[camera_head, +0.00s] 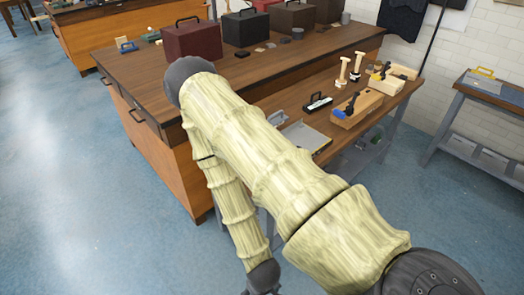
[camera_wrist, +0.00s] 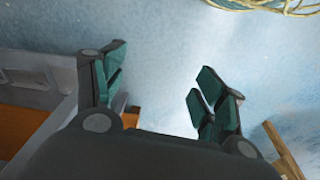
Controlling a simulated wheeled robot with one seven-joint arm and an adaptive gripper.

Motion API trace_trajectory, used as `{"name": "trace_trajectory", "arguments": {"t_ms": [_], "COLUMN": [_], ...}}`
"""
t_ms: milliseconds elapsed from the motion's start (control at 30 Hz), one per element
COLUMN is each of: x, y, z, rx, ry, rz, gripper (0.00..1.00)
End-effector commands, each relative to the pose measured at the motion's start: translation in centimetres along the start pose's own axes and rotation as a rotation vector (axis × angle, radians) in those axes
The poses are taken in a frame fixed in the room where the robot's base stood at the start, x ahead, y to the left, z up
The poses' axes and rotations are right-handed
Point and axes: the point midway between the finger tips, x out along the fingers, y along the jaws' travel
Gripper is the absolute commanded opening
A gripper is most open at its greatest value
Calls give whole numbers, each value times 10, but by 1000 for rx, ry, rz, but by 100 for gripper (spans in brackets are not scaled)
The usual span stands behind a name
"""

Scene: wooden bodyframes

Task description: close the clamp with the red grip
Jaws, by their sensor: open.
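No clamp with a red grip can be made out in either view; my arm covers part of the head view. On the lower bench shelf in the head view, a wooden block (camera_head: 365,108) carries a small fixture with a blue part (camera_head: 338,113) and a black part. My gripper (camera_wrist: 160,86) shows in the wrist view with its green-padded fingers apart and nothing between them. Blue floor shows beyond the fingers. In the head view the gripper's fingers cannot be made out.
A brown workbench (camera_head: 130,66) holds a dark red case (camera_head: 192,40) and several other cases. A grey tray (camera_head: 305,136) and a black item (camera_head: 318,102) lie on the shelf. Another table (camera_head: 495,92) stands right. Blue floor (camera_head: 70,190) is clear at left.

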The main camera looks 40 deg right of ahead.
Motion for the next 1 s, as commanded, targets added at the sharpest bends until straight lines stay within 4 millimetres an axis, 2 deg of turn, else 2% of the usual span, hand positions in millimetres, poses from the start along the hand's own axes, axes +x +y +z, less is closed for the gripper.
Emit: {"name": "trace_trajectory", "arguments": {"t_ms": [100,233,300,400,500,600,700,900,1000], "x": [15,18,11,-5,-29,-58,-87,-133,-146], "y": [4,19,28,42,54,64,70,70,67], "z": [-70,-159,-203,-256,-299,-332,-352,-366,-366], "rx": [93,233,309,423,537,657,772,950,998], "ry": [182,424,548,712,857,982,1075,1164,1175], "rz": [71,188,258,366,486,615,751,983,1055], "gripper": [75,75,75,75,75,75,75,75,75]}}
